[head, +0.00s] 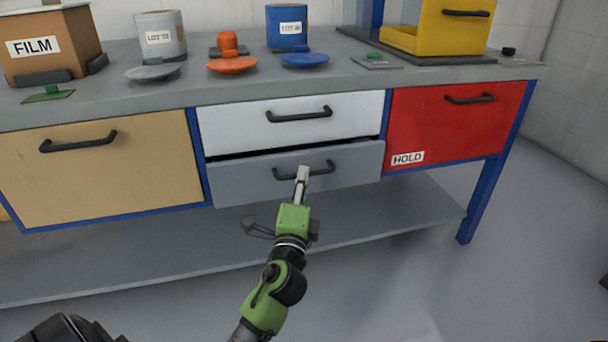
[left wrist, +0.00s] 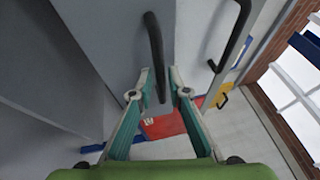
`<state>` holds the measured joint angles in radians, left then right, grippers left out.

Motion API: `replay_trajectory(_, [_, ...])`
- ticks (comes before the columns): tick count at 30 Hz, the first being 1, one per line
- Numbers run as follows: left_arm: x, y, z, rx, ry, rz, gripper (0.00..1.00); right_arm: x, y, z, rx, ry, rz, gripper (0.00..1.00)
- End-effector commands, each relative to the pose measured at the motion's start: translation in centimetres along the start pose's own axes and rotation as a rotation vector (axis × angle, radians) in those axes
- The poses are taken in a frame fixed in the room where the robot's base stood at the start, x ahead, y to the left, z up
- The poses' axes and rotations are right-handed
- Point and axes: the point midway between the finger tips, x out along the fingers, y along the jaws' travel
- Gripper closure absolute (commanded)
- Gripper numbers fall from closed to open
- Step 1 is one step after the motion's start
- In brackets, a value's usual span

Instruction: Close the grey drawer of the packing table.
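The grey drawer (head: 225,182) is the lower one in the middle of the packing table (head: 120,106). Its front stands a little out from the white drawer above, with a dark gap along its top edge. Its black bar handle (head: 262,177) also shows in the left wrist view (left wrist: 154,45). My left gripper (head: 303,172) is at the handle in the head view. In the left wrist view its two fingertips (left wrist: 161,88) are apart, with the handle's end between them. I cannot tell whether they touch it. My right gripper is not in view.
The white drawer (head: 230,118), tan drawer (head: 100,180) and red HOLD drawer (head: 440,125) look shut. A grey lower shelf (head: 400,212) runs beneath. A film box (head: 60,55), lidded tins and a yellow cabinet (head: 445,30) stand on top. Floor in front is clear.

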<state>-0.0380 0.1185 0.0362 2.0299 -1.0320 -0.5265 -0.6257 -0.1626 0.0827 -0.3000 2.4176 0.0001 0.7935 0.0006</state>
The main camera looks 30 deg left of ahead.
Motion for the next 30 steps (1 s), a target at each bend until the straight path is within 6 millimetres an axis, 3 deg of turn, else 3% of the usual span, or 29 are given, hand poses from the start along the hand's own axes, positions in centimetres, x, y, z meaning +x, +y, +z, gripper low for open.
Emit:
replay_trajectory(6, [2.0,0.1,0.0,0.000,0.000,0.000,0.84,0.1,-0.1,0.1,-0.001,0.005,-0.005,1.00])
replay_trajectory(16, [2.3,0.0,0.0,0.000,0.000,0.001,0.84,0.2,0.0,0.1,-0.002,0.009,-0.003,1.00])
replay_trajectory(18, [2.3,0.1,0.0,0.000,0.000,0.001,0.99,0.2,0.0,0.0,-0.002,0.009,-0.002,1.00])
replay_trajectory(25, [2.6,0.1,0.1,0.000,0.000,0.001,1.00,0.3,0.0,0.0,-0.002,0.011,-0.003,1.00])
replay_trajectory(30, [5.0,0.5,1.0,0.002,-0.001,0.000,1.00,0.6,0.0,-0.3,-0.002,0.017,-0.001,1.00])
